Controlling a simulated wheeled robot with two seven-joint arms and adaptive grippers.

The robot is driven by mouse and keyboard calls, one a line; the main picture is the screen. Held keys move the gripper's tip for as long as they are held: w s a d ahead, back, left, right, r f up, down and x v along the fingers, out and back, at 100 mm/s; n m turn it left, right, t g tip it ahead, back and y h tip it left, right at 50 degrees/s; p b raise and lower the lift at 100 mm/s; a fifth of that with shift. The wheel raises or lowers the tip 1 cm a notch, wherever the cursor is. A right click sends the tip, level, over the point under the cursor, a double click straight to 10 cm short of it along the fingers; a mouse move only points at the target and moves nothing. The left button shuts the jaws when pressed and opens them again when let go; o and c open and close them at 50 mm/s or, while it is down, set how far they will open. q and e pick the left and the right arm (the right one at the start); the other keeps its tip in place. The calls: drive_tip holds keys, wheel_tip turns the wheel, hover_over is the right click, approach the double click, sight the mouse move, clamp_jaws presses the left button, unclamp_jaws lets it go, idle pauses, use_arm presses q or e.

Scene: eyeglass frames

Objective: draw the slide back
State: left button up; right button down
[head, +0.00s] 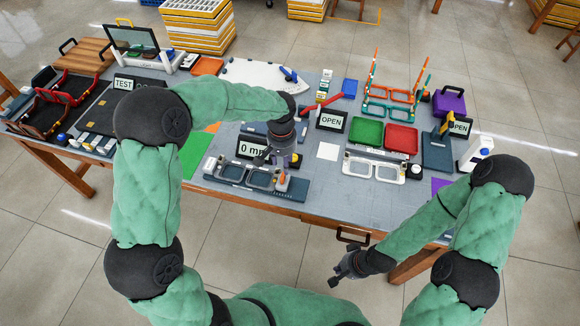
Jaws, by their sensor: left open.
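A dark blue fixture (292,190) lies at the table's near edge with grey eyeglass rims (260,179) on it. A small orange-topped part (282,182) stands at its right; I cannot tell for sure which part is the slide. A display reading "0 mm" (251,149) stands just behind. My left gripper (279,160) is open above the fixture, close over the orange-topped part; I cannot tell whether it touches anything. My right gripper (334,281) hangs off the table's near side, apart from everything; its jaw opening is too small to make out.
White rims (375,168) on another fixture lie to the right. Green (366,132) and red (401,137) trays, "OPEN" signs (331,120) and a rack of coloured frames (390,97) stand behind. A white square (328,151) marks fairly clear table between the fixtures.

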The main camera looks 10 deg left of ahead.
sight(284, 176)
use_arm(q)
drive_tip(key=f+b, duration=0.1)
drive_tip(key=f, duration=0.2)
drive_tip(key=f+b, duration=0.1)
drive_tip(key=f, duration=0.5)
drive_tip(key=shift+w+f+b, duration=0.25)
drive_tip(key=shift+f+b, duration=0.05)
drive_tip(key=shift+b, duration=0.1)
clamp_jaws()
